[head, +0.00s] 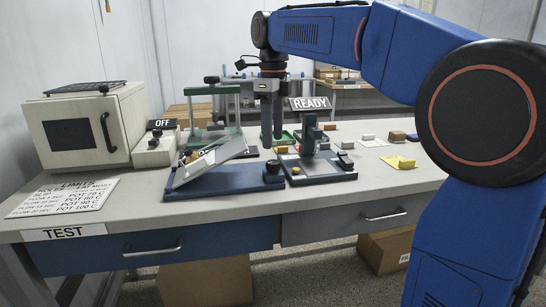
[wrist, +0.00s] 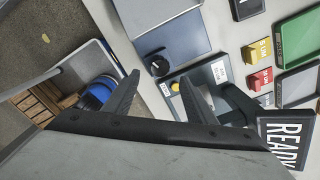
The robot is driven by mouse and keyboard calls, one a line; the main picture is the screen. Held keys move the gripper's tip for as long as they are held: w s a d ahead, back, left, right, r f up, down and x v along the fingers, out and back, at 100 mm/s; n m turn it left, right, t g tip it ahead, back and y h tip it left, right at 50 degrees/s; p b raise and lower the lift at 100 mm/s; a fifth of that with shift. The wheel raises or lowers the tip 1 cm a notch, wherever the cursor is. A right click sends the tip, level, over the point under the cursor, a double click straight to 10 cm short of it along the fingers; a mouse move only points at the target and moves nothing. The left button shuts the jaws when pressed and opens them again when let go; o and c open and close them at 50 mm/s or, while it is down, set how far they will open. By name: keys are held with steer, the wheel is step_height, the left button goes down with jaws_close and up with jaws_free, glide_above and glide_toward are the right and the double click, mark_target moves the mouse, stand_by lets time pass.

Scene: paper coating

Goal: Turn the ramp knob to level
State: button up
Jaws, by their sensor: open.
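The ramp is a silver plate (head: 212,158) tilted up to the right above a blue base (head: 228,182) on the bench. A round black knob (head: 273,167) sits at the right end of that base. In the wrist view the knob (wrist: 159,66) shows beyond and left of the middle of my finger gap, on the blue base (wrist: 178,41). My gripper (head: 272,141) points down behind and above the knob in the head view. Its two dark fingers are apart in the wrist view (wrist: 179,79), with nothing held between them.
A device with a grey post (head: 311,135) stands close right of the ramp. A green frame (head: 212,108) stands behind the ramp, and a switch box marked OFF (head: 154,149) is to the left. A cream oven (head: 83,125) stands far left.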

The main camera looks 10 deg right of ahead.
mark_target(273, 162)
step_height(273, 162, down, 7)
stand_by(0.3)
steer(key=c, duration=1)
